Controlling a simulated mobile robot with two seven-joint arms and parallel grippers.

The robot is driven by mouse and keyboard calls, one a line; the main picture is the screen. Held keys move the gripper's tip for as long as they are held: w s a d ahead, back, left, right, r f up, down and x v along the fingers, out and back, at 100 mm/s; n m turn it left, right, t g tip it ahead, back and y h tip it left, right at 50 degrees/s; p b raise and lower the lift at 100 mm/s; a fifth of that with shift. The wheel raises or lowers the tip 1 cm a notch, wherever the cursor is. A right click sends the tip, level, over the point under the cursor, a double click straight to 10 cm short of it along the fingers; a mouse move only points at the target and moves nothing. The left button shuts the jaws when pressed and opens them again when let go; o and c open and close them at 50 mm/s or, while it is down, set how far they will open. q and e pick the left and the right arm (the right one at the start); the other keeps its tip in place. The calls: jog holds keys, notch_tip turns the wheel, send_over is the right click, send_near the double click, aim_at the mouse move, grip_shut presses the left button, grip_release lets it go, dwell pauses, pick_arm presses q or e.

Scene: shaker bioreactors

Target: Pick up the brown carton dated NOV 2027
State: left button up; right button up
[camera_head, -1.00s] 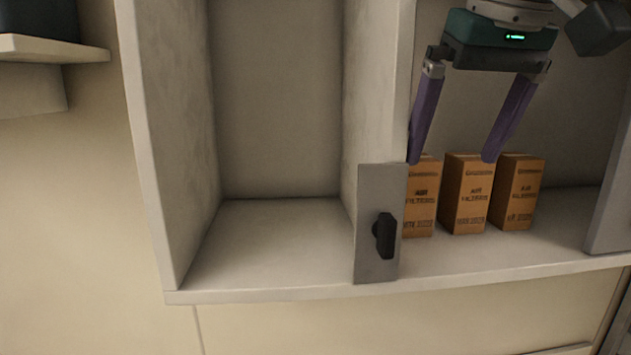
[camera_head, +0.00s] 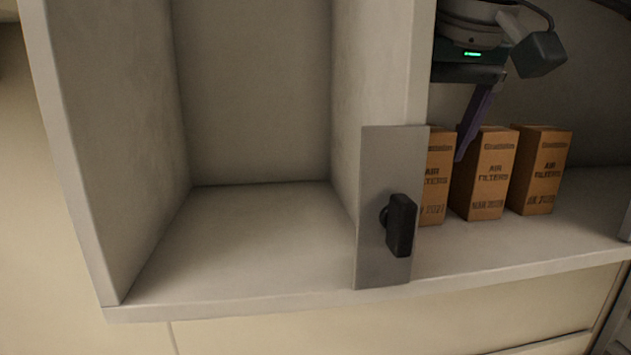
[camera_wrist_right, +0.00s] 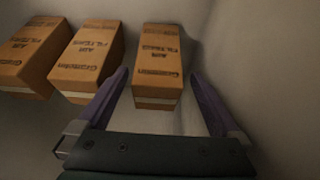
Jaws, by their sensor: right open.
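Three brown AIR FILTERS cartons stand in a row in the right bay: a left carton (camera_head: 434,180), a middle carton (camera_head: 484,175) and a right carton (camera_head: 540,172). The left one is partly hidden by a grey panel. My left gripper is not in view.
A grey panel (camera_head: 375,220) with a black handle (camera_head: 400,225) stands at the front of the upright divider (camera_head: 385,70). The left bay (camera_head: 240,230) is empty. Shelf floor is clear in front of the cartons.

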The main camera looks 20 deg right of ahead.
jog(key=b+x, duration=0.1)
jog(key=x, duration=0.2)
jog(key=shift+d+f, duration=0.2)
jog(key=shift+f, duration=0.15)
jog(key=shift+c, duration=0.2)
jog(key=c, duration=1.5)
jog(key=shift+r, duration=0.15)
